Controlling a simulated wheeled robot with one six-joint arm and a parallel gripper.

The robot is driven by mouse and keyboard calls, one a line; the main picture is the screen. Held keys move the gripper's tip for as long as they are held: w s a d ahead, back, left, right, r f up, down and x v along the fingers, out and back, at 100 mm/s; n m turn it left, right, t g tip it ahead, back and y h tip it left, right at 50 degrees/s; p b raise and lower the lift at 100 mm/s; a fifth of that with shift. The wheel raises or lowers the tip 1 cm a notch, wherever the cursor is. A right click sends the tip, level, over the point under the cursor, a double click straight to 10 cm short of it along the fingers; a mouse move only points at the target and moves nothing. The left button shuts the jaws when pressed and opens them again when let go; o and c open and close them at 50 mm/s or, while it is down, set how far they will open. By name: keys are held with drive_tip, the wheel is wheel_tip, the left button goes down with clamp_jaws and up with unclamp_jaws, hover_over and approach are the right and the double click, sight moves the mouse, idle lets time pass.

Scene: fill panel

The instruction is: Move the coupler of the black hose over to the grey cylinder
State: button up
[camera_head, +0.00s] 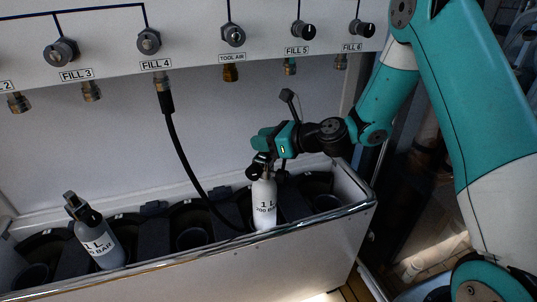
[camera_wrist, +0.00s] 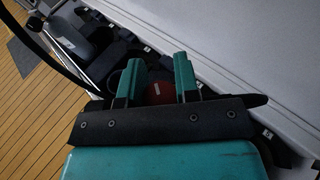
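The black hose (camera_head: 181,148) hangs from the FILL 4 outlet and curves down into the trough, its lower end passing out of sight by the white cylinder. It also shows in the wrist view (camera_wrist: 57,45), running under my gripper's dark plate. I cannot make out its coupler. A white cylinder (camera_head: 264,204) stands upright below my gripper (camera_head: 262,158). The grey cylinder (camera_head: 99,245) leans at the left of the trough; it shows upper left in the wrist view (camera_wrist: 91,41). My fingers (camera_wrist: 158,72) are apart, with a dim reddish round thing between them; contact is unclear.
The trough (camera_head: 190,267) has several dark round pockets, some empty, behind a metal front rail. The panel above (camera_head: 195,48) carries knobs and short outlets; the TOOL AIR outlet (camera_head: 230,72) hangs above and left of my gripper. Wooden floor (camera_wrist: 30,110) shows in the wrist view.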

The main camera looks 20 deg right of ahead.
clamp_jaws()
drive_tip(key=shift+r, duration=0.15)
wheel_tip(320, 180, up, 4)
drive_tip(key=shift+f+p, duration=0.1)
drive_tip(key=shift+p, duration=0.7)
drive_tip(key=s+d, duration=1.3)
wheel_tip(320, 180, down, 12)
drive_tip(key=w+a+n+g+y, duration=0.2)
drive_tip(key=w, duration=0.1)
wheel_tip(320, 180, up, 11)
drive_tip(key=p, duration=1.7)
drive_tip(key=shift+d+r+h+p, duration=0.2)
drive_tip(key=shift+h+p, duration=0.1)
drive_tip(key=shift+p, duration=0.1)
